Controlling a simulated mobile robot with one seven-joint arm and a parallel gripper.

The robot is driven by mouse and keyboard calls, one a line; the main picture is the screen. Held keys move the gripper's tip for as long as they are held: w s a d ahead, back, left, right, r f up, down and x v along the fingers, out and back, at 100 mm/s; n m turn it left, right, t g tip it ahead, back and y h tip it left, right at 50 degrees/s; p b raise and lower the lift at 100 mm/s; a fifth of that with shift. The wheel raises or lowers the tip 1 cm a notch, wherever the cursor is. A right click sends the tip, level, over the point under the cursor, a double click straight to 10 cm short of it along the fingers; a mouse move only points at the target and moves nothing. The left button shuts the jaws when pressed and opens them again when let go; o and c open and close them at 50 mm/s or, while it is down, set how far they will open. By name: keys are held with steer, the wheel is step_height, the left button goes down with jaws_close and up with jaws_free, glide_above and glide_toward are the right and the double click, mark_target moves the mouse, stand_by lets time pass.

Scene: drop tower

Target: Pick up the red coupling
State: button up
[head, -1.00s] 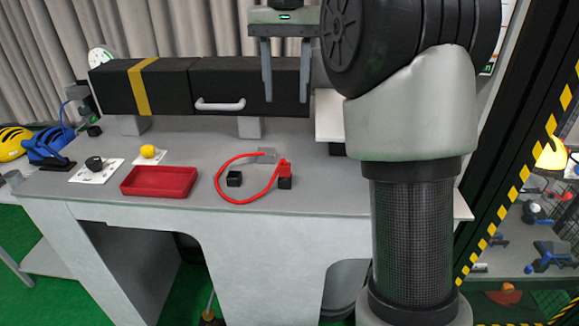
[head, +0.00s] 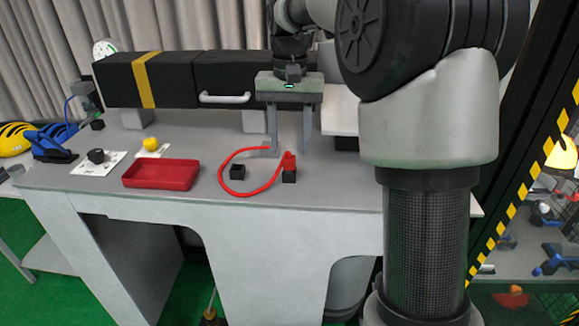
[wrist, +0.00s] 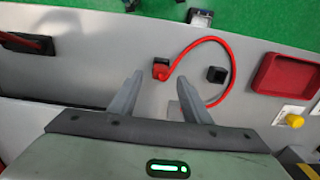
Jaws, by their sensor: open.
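The red coupling (head: 289,159) sits upright on a small black block on the grey bench, with a red cable curving from it to the left. In the wrist view the coupling (wrist: 161,68) is ahead of the fingers, between their lines. My gripper (head: 290,152) is open and empty, its fingers pointing down above the bench by the coupling. In the wrist view my gripper (wrist: 165,90) shows both fingers spread, not touching the coupling. The red cable (head: 228,187) loops around a second black block (head: 237,172).
A red tray (head: 160,175) lies to the left on the bench. A long black box (head: 170,80) with a handle stands at the back. The bench front is clear.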

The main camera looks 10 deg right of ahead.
mark_target(290, 156)
step_height(290, 156, down, 3)
steer(key=shift+f, duration=0.15)
steer(key=shift+c, duration=0.5)
steer(key=c, duration=0.8)
